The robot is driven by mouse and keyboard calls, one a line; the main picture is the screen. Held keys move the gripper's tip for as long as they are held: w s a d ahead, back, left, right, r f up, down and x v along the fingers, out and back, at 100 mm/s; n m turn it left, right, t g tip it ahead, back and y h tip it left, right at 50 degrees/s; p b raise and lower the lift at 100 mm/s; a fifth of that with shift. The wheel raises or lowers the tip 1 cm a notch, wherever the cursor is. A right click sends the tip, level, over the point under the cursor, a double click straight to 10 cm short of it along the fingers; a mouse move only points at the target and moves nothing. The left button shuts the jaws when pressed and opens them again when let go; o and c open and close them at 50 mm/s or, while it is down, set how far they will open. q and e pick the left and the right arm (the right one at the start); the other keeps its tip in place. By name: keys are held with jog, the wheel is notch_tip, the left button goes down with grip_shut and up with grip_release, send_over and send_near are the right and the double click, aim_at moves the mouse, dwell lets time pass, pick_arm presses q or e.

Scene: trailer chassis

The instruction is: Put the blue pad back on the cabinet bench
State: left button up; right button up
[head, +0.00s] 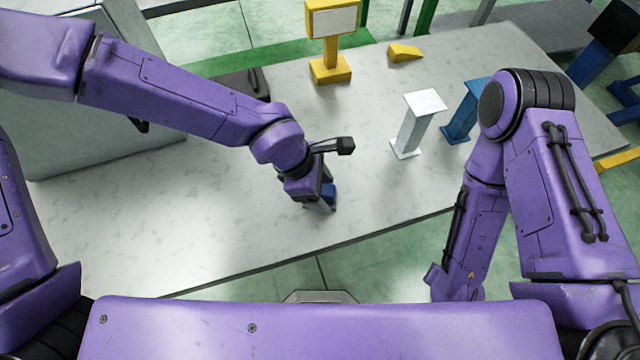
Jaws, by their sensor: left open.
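The cabinet bench (200,215) is a pale grey, speckled top running across the view. My left gripper (320,203) points down at the bench near its front edge, in the middle of the view. It is open. A small blue piece, seemingly the blue pad (329,191), shows right at the left fingers, mostly hidden by the gripper. I cannot tell whether it touches the bench or sits between the fingers. My right arm hangs down at the right, in front of the bench edge; its gripper is not in view.
A white stand (415,122) and a blue stand (466,112) are to the right of the left gripper. A yellow stand (330,68) and a yellow wedge (404,53) are at the back. A grey cabinet (80,120) is at left. The bench's front left is clear.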

pick_arm(q)
jog(key=v, duration=1.2)
jog(key=shift+r, duration=0.2)
